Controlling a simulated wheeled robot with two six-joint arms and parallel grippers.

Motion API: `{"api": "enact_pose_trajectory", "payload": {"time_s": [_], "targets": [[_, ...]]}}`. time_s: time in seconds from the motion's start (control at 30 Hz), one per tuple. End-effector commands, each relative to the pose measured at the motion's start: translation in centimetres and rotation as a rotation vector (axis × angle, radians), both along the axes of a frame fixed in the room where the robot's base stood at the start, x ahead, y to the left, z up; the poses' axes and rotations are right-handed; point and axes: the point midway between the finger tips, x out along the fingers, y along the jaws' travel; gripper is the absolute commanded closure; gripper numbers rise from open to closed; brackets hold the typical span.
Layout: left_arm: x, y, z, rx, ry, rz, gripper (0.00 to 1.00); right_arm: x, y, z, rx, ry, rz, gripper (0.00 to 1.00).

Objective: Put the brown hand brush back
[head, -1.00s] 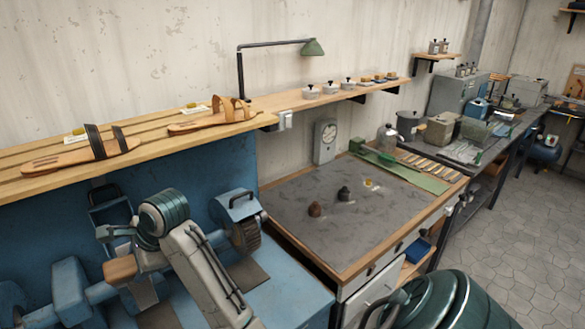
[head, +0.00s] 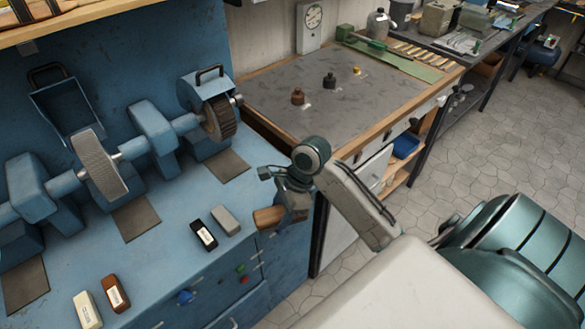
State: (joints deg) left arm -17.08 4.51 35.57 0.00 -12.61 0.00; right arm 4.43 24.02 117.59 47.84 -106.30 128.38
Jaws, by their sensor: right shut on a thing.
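The brown hand brush (head: 267,217) shows as a tan-brown wooden block at the end of my right gripper (head: 284,213). The gripper is shut on it and holds it by the front right corner of the blue machine bench (head: 160,275). The gripper hides part of the brush, and I cannot make out its bristles. Whether the brush touches the bench I cannot tell. My left gripper is out of view.
On the bench lie a black block (head: 203,234), a grey block (head: 225,220), a cream block (head: 88,310) and a dark brown block (head: 116,293). Grinding wheels (head: 100,175) stand behind. The grey-topped workbench (head: 330,100) holds small dark knobbed pieces (head: 298,97).

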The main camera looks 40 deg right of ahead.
Motion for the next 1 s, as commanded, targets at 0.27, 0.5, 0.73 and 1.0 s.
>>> {"api": "enact_pose_trajectory", "payload": {"time_s": [0.27,0.5,0.73,1.0], "targets": [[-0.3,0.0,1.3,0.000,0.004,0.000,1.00,4.9,-3.3,-0.3,0.000,0.003,-0.004,0.73],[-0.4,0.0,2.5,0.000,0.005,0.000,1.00,10.1,-6.5,-0.9,0.001,0.004,-0.003,0.73],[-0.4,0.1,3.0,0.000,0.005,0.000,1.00,12.9,-8.3,-1.4,0.001,0.004,-0.002,0.73],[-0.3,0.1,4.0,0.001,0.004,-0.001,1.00,13.2,-8.5,-3.3,0.001,0.007,0.000,0.73]]}}
